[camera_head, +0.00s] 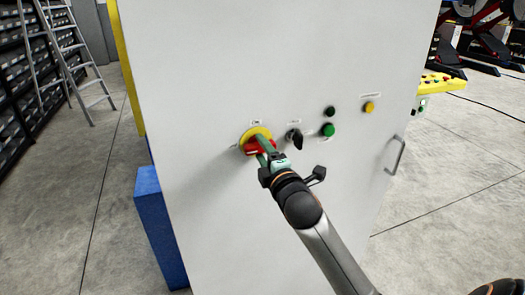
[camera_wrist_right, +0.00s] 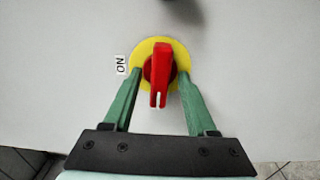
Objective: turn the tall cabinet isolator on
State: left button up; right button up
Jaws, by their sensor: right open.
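The tall cabinet (camera_head: 215,60) is a pale grey box. Its isolator is a red rotary handle (camera_head: 251,148) on a yellow disc (camera_head: 250,134), and the handle (camera_wrist_right: 161,88) also shows in the right wrist view. There the white mark on the handle points to the bottom of the picture, while the ON label (camera_wrist_right: 121,64) is at the disc's left, a quarter turn away. My right gripper (camera_wrist_right: 160,75) is open, its green fingers on either side of the handle, with gaps visible. In the head view the gripper (camera_head: 263,140) partly covers the handle. My left gripper is not in view.
Right of the isolator are a black selector switch (camera_head: 295,138), a black button (camera_head: 329,112), a green button (camera_head: 328,130) and a yellow button (camera_head: 368,107). A door handle (camera_head: 395,155) is near the right edge. A blue box (camera_head: 153,215) stands left, with a ladder (camera_head: 78,50) behind.

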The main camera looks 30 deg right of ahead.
grip_shut()
dwell(0.3)
jog(key=shift+m, duration=0.3)
jog(key=m, duration=1.3)
jog(key=shift+m, duration=2.2)
